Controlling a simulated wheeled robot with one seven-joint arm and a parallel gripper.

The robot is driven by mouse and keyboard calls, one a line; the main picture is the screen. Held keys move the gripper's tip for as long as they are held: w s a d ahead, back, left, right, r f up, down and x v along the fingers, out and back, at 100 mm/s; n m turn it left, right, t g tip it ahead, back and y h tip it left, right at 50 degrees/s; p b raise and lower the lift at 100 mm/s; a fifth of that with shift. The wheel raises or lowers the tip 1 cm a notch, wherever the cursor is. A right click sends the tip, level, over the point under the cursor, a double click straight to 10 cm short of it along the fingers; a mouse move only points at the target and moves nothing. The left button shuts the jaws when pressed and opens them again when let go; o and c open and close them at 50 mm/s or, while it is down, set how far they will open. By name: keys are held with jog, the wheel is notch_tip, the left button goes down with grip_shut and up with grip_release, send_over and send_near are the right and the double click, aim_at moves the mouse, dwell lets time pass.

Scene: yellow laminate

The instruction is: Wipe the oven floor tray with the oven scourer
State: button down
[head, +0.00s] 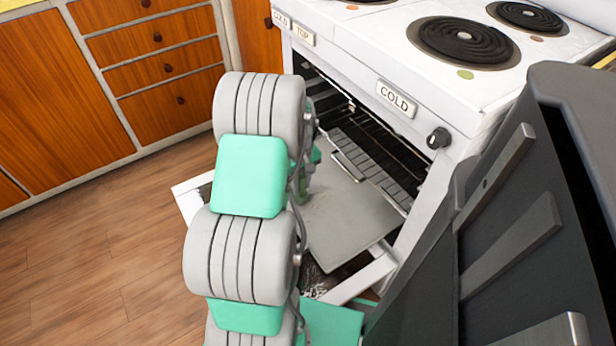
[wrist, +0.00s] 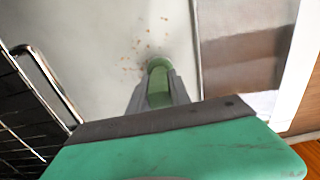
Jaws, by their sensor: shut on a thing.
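The oven floor tray (head: 345,222) is a flat grey sheet that reaches out of the oven over the open door. In the wrist view, the tray (wrist: 95,40) has brown specks scattered on it, just ahead of my gripper. My gripper (wrist: 157,88) is shut on the green oven scourer (wrist: 158,66), whose rounded end shows between and beyond the fingers. The scourer is over the tray's surface; I cannot tell whether it touches. In the head view my arm hides most of the gripper and the scourer.
A wire rack (head: 372,168) sits inside the oven, left of my gripper in the wrist view (wrist: 30,105). The lowered oven door (head: 362,281) lies under the tray. The white stove (head: 440,85) carries COLD labels and coil burners. Wooden cabinets (head: 60,90) stand left; the floor there is clear.

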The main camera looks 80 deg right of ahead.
jog(key=shift+w+a, duration=0.15)
jog(key=shift+a, duration=0.1)
jog(key=shift+s+d, duration=1.25)
jog(key=shift+d, duration=0.2)
jog(key=shift+s+d, duration=1.25)
jog(key=shift+d, duration=0.15)
jog(key=shift+f, duration=0.1)
